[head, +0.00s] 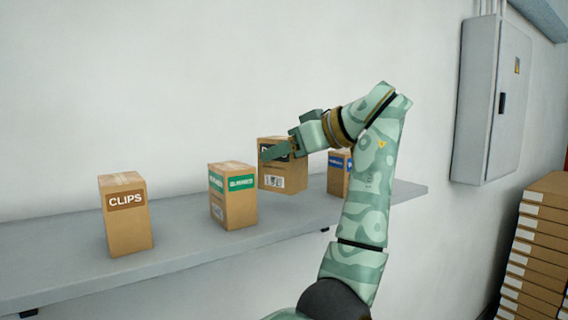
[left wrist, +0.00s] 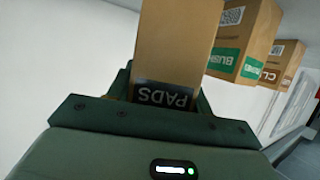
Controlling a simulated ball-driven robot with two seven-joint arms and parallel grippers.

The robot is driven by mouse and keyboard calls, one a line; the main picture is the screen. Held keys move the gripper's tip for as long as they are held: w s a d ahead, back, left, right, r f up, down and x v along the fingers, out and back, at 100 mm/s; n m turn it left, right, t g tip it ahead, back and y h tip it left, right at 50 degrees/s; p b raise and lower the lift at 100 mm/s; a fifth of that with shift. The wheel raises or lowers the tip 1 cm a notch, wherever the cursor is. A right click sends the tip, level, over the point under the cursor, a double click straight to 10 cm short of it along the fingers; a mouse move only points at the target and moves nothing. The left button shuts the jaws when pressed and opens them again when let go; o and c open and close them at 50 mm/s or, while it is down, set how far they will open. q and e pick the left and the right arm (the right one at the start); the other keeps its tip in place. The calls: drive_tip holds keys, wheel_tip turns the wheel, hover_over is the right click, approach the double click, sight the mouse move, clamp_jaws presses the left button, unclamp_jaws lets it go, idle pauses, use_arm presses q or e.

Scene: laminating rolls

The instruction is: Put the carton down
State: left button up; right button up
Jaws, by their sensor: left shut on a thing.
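A brown carton with a black label (head: 270,180) is in the grip of my left gripper (head: 282,150), at its upper part. In the left wrist view the same carton (left wrist: 176,45) sits between the fingers (left wrist: 158,88), and its label reads PADS, upside down. In the head view it is upright over the shelf (head: 175,250), between a green-labelled carton and a blue-labelled one. I cannot tell whether its base touches the shelf. My left fingers hide part of its label. My right gripper is out of view.
The green-labelled carton (head: 236,203) stands close on the left, and the CLIPS carton (head: 127,220) farther left. The blue-labelled carton (head: 337,178) stands on the right, partly behind my arm. A grey wall cabinet (head: 485,100) and stacked boxes (head: 540,245) are at the right.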

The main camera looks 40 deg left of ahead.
sight(285, 171)
use_arm(q)
drive_tip(key=f, duration=0.2)
drive_tip(key=f+p, duration=0.1)
drive_tip(key=shift+w+a+f, duration=0.15)
drive_tip(key=shift+w+f, duration=0.1)
drive_tip(key=shift+w, duration=0.05)
drive_tip(key=shift+a+f, duration=0.15)
drive_tip(key=shift+f, duration=0.1)
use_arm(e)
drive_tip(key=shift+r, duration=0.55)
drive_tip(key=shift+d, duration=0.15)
use_arm(q)
drive_tip(key=o, duration=0.8)
drive_tip(key=shift+f, duration=0.1)
drive_tip(key=o, duration=0.4)
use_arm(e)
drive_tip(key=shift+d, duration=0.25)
